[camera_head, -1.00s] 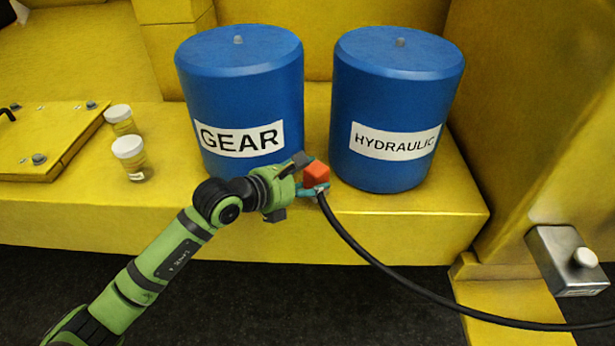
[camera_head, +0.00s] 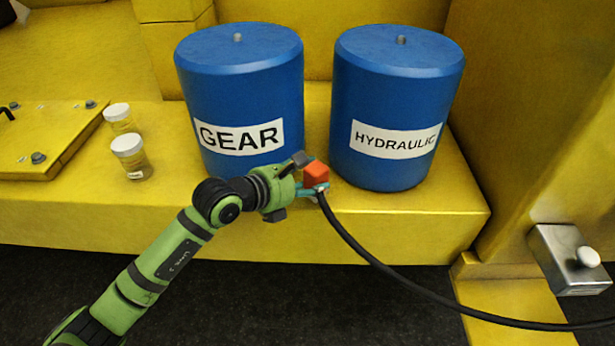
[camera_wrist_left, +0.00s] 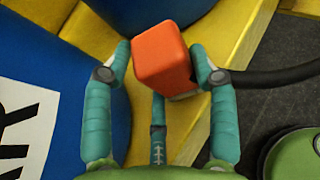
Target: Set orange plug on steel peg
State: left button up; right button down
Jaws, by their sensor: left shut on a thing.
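The orange plug (camera_head: 316,172) is a small block with a black hose (camera_head: 375,262) running from it. My left gripper (camera_head: 313,187) is shut on the orange plug and holds it in front of the two blue drums. In the left wrist view the plug (camera_wrist_left: 162,58) sits between the teal fingers, slightly tilted, with the hose leaving to the right. Small metal studs stand on top of the gear drum (camera_head: 238,38) and the hydraulic drum (camera_head: 401,40); a steel box with a round pale knob (camera_head: 588,257) is at the right. I cannot tell which is the steel peg. My right gripper is not in view.
The blue GEAR drum (camera_head: 240,100) and HYDRAULIC drum (camera_head: 395,110) stand on a yellow ledge (camera_head: 420,225). Two small jars (camera_head: 130,160) are at the left beside a yellow plate (camera_head: 40,140). Dark floor lies below; the hose sweeps to the right edge.

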pick_arm(q)
jog(key=shift+f+b, duration=0.75)
dwell(0.3)
jog(key=o, duration=1.6)
jog(key=shift+o, duration=0.6)
jog(key=shift+f, duration=0.2)
jog(key=v, duration=1.2)
jog(key=shift+r, duration=0.2)
